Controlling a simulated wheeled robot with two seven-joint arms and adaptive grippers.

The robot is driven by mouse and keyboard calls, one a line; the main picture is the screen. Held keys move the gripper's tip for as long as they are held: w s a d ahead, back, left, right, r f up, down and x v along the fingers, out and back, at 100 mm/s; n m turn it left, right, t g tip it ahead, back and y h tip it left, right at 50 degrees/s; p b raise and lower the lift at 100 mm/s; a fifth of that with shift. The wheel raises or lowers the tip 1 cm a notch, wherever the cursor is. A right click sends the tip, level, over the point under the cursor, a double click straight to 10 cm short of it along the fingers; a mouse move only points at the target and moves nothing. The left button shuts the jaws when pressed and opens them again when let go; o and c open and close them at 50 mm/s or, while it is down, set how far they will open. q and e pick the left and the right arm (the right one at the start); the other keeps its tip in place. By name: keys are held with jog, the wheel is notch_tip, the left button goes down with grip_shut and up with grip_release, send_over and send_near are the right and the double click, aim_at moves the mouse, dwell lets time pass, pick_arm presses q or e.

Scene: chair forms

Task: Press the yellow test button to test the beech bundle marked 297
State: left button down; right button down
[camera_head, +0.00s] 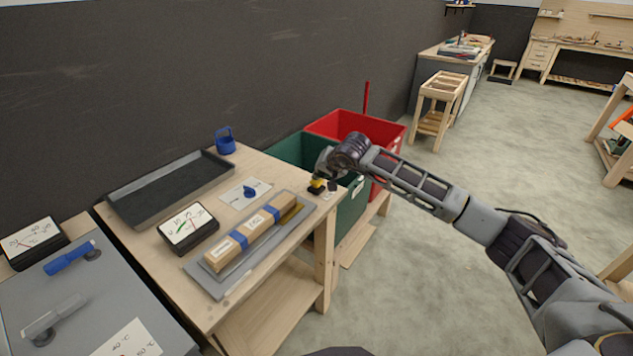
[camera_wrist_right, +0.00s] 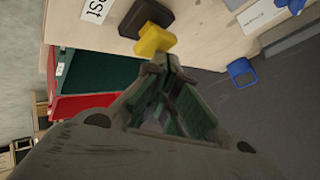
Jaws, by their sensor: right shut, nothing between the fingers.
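The yellow test button (camera_head: 317,185) stands near the right corner of the wooden bench. My right gripper (camera_head: 324,168) is shut and empty, just above it in the head view. In the right wrist view the yellow button (camera_wrist_right: 156,40) on its dark base (camera_wrist_right: 146,17) lies just beyond my shut fingertips (camera_wrist_right: 166,62); I cannot tell whether they touch. The beech bundle (camera_head: 243,238), with blue bands and white labels, lies on a grey plate (camera_head: 209,285) on the bench. Its number is too small to read. My left gripper is not in view.
A dial meter (camera_head: 188,228), a dark tray (camera_head: 170,190) and a blue holder (camera_head: 226,141) share the bench. Green (camera_head: 290,151) and red (camera_head: 345,128) bins stand behind its right end. A grey panel with blue (camera_head: 69,257) and grey handles is at left.

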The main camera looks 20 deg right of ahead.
jog(key=shift+f+b, duration=0.6)
jog(key=shift+f, duration=0.25)
dwell(1.2)
jog(key=shift+r, duration=0.2)
jog(key=shift+r+p, duration=0.6)
jog(key=shift+r, duration=0.65)
jog(key=shift+r, duration=0.1)
jog(key=shift+r+p, duration=1.05)
jog(key=shift+r, duration=1.4)
jog(key=shift+m, duration=0.3)
